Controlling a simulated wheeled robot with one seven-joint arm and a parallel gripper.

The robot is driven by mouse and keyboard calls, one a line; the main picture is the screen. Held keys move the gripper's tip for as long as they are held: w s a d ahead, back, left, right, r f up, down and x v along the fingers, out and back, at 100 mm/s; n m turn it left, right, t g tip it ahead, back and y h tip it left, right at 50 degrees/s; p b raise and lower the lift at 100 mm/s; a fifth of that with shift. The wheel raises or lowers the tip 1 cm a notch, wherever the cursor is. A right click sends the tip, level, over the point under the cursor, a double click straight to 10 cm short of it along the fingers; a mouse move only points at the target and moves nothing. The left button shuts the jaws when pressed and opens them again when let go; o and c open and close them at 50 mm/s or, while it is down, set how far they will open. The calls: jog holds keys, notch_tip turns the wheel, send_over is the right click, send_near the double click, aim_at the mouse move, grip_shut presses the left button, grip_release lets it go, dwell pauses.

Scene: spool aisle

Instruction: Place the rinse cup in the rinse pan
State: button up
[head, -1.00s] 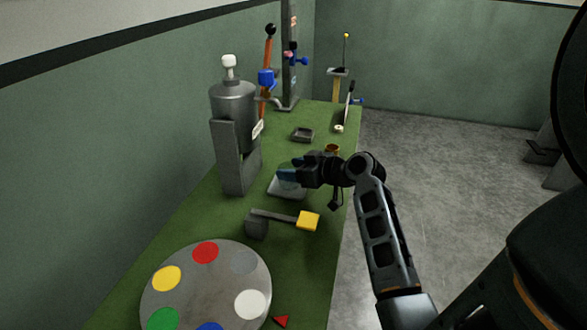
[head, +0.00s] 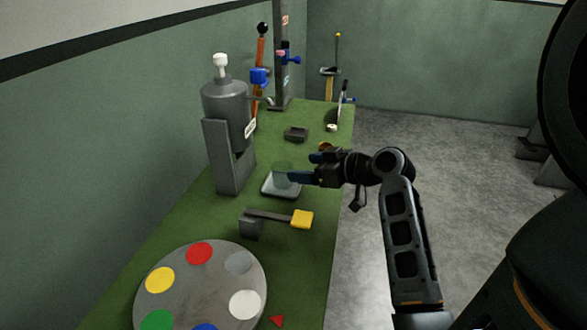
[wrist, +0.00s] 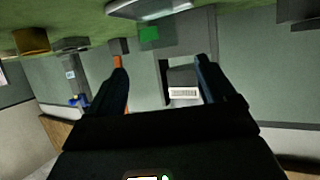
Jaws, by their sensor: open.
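The rinse cup (head: 281,172) is a see-through greenish cup. In the head view it stands upright on the shallow pale rinse pan (head: 268,191), in front of the grey dispenser. My gripper (head: 301,167) is open just right of the cup, with its fingers pointing left. The near fingertip looks close to the cup or overlaps it; I cannot tell whether they touch. In the wrist view, which is upside down, the pan (wrist: 150,9) is at the top, beyond my open fingers (wrist: 159,58). The cup's outline is unclear there.
A grey dispenser (head: 226,105) stands behind the pan. A yellow-ended lever (head: 302,219) and a colour disc (head: 222,292) lie nearer. A small dark tray (head: 296,134) and a brown cup (wrist: 30,40) are close by. Open floor is on the right.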

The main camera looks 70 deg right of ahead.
jog(key=v, duration=0.4)
jog(key=shift+s+a+r, duration=0.1)
jog(key=shift+s+r, duration=0.05)
jog(key=shift+s, duration=0.2)
dwell(1.0)
